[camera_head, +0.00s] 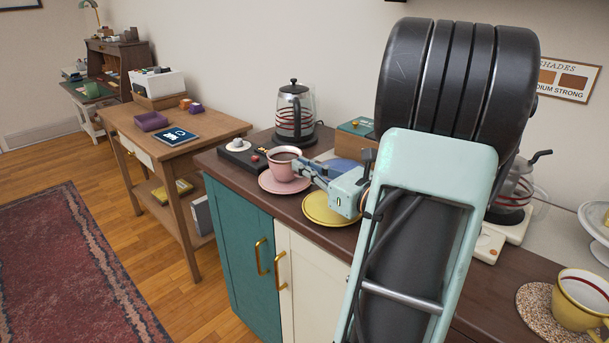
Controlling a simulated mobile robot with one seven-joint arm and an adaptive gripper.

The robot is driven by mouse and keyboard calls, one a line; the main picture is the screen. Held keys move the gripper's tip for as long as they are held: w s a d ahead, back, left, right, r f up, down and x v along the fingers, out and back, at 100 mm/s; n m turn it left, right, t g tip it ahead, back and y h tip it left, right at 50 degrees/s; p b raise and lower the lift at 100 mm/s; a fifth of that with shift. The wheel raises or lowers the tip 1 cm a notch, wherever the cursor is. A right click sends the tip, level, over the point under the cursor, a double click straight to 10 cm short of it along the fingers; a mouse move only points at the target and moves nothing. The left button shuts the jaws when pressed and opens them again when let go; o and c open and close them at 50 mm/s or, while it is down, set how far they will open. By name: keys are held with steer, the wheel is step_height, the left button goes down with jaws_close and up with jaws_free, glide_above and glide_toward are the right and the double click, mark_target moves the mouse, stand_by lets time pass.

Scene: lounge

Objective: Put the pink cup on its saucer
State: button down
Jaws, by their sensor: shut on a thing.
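The pink cup (282,170), with dark contents, is upright over the pink saucer (272,187) on the dark counter. Its base appears within the saucer's rim; I cannot tell whether it touches the saucer or hangs just above it. My gripper (302,168) reaches in from the right and is shut on the cup at its right side, where the handle would be. The fingers hide the handle and the exact grip.
A yellow saucer (322,212) lies under my wrist. A kettle (294,113) and a black tray (240,157) stand behind the cup. A yellow cup (577,305) stands on a speckled mat (534,304) at right. My arm hides much of the counter.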

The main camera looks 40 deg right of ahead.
stand_by(0.3)
steer(key=c, duration=2.5)
jaws_free()
steer(key=shift+f, duration=0.1)
steer(key=o, duration=0.4)
steer(key=s, duration=0.4)
steer(key=s+p, duration=0.1)
steer(key=s, duration=0.3)
steer(key=s+d+p, duration=0.1)
steer(key=s, duration=0.3)
steer(key=shift+a, duration=0.1)
